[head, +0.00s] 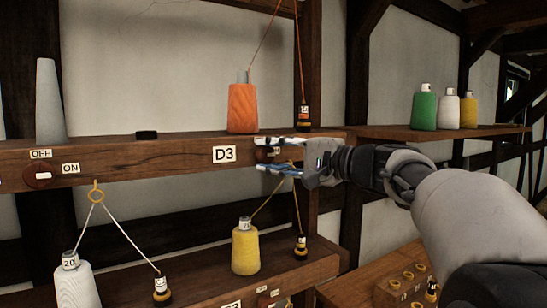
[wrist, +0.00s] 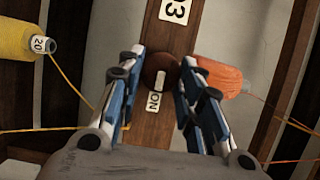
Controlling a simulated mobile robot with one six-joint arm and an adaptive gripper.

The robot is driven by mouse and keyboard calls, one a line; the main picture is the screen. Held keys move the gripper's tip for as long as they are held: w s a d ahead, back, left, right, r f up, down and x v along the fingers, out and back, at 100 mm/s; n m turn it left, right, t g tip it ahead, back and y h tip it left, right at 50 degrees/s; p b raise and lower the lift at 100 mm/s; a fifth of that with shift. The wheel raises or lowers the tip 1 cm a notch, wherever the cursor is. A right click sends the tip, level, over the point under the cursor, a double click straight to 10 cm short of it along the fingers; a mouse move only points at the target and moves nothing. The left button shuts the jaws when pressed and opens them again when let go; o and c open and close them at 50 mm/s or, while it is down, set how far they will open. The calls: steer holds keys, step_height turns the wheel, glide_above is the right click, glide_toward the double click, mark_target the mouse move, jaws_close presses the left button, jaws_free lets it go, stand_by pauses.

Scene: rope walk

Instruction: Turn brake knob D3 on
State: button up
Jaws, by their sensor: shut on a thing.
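Brake knob D3 is a round dark red-brown knob (wrist: 158,74) on the wooden beam. It sits between my fingertips in the wrist view. An ON label (wrist: 155,101) is beside it; no OFF label shows for this knob. The D3 plate (head: 224,155) is left of the knob in the head view, and its end shows in the wrist view (wrist: 174,10). My gripper (head: 264,155) reaches in from the right and is shut on the knob, also seen in the wrist view (wrist: 160,72).
An orange cone (head: 242,108) and a small dark weight (head: 303,117) stand on the beam above. A yellow cone (head: 245,250) stands on the lower shelf. Another knob (head: 39,176) with OFF and ON labels is at left. Several cones stand on the right shelf (head: 400,131).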

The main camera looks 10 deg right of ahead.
steer(key=shift+r, duration=0.1)
stand_by(0.3)
steer(key=o, duration=1.1)
steer(key=v, duration=1.2)
